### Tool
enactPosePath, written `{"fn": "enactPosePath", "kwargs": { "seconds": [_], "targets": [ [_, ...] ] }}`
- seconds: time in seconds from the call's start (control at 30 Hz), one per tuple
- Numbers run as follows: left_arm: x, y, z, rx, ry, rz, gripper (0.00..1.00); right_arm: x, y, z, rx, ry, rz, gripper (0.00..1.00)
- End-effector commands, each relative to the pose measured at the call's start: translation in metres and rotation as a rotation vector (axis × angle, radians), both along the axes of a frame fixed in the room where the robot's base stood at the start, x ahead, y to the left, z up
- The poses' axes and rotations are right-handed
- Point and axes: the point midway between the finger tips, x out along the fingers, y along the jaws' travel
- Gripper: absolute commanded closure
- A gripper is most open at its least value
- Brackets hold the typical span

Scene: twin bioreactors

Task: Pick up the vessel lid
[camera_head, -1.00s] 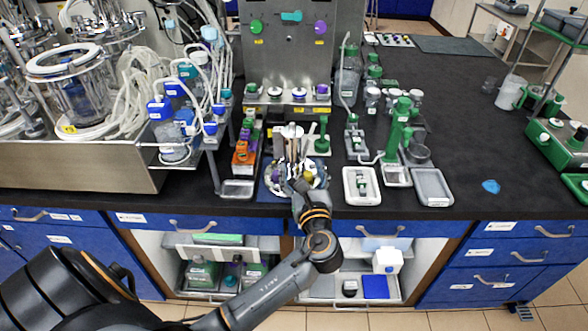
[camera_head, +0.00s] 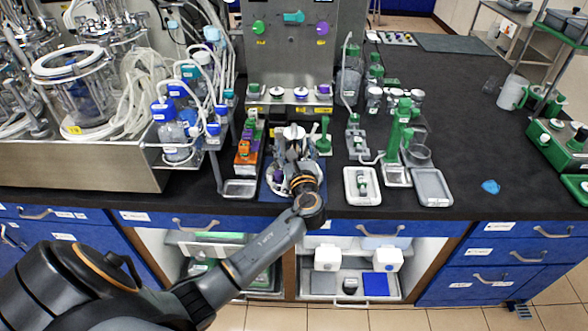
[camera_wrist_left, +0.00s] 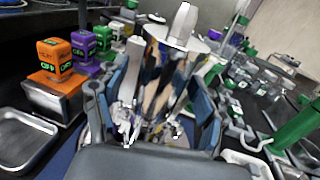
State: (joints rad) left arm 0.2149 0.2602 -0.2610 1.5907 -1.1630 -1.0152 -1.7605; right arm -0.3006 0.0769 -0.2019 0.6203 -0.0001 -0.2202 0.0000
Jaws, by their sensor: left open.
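A shiny metal piece that looks like the vessel lid (camera_wrist_left: 180,42), with a pale upright cylinder on top, stands ahead of my gripper in the left wrist view. In the head view its pale top (camera_head: 293,132) shows just beyond my left gripper (camera_head: 291,158); the rest is hidden behind the gripper and wrist. My left gripper (camera_wrist_left: 160,95) is open, with one finger on each side of shiny upright metal parts. I cannot tell whether the fingers touch them. My right gripper is not in view.
Orange and purple blocks (camera_wrist_left: 54,55) stand close on the left. A grey tray (camera_head: 240,189) lies left of the gripper; a white tray (camera_head: 376,190) lies to its right, near green fixtures (camera_head: 400,130). A metal panel (camera_head: 290,60) rises behind. The bench farther right (camera_head: 465,120) is mostly clear.

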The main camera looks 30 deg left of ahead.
Motion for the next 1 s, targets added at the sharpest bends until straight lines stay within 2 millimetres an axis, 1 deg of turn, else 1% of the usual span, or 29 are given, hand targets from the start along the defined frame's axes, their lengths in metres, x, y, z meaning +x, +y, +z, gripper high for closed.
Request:
{"fn": "enactPosePath", "kwargs": {
  "seconds": [0.03, 0.07, 0.1, 0.17, 0.2, 0.27, 0.3, 0.4, 0.47, 0.5, 0.73, 0.83, 0.93, 1.0],
  "targets": [
    [0.0, 0.0, 0.0, 0.0, 0.0, 0.0, 0.29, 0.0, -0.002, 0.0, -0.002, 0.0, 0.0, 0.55],
    [0.0, 0.0, 0.0, 0.0, 0.0, 0.0, 0.33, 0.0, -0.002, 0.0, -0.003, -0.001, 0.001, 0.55],
    [0.0, 0.0, 0.0, 0.0, 0.0, 0.0, 0.41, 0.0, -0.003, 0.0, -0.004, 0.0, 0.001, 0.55],
    [0.0, 0.0, 0.0, 0.0, 0.0, 0.0, 0.54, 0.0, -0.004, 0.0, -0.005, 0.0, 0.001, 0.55],
    [0.0, 0.0, 0.0, 0.0, 0.0, 0.0, 0.62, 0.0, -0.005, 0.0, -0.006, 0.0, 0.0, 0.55],
    [0.0, 0.0, 0.0, 0.0, 0.0, 0.0, 0.74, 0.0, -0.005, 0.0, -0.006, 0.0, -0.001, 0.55],
    [0.0, 0.0, 0.0, 0.0, 0.0, 0.0, 0.82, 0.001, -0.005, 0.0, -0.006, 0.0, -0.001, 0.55],
    [0.0, 0.0, 0.0, 0.0, 0.0, 0.0, 1.0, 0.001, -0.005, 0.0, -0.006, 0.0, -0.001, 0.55],
    [0.0, 0.0, 0.0, 0.0, 0.0, 0.0, 1.0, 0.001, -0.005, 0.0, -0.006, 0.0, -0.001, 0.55],
    [0.001, 0.0, 0.009, 0.008, -0.016, -0.001, 1.0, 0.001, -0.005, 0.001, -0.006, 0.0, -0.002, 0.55],
    [0.001, 0.0, 0.009, 0.007, -0.015, 0.0, 1.0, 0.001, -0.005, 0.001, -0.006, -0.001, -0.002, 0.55],
    [0.001, 0.0, 0.012, 0.006, -0.016, 0.0, 1.0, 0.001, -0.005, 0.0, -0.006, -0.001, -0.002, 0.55],
    [0.001, 0.0, 0.02, 0.006, -0.017, 0.0, 1.0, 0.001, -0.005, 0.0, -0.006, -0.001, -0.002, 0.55],
    [0.001, 0.0, 0.03, 0.007, -0.021, 0.0, 1.0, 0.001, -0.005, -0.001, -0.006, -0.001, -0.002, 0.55]
  ]
}}
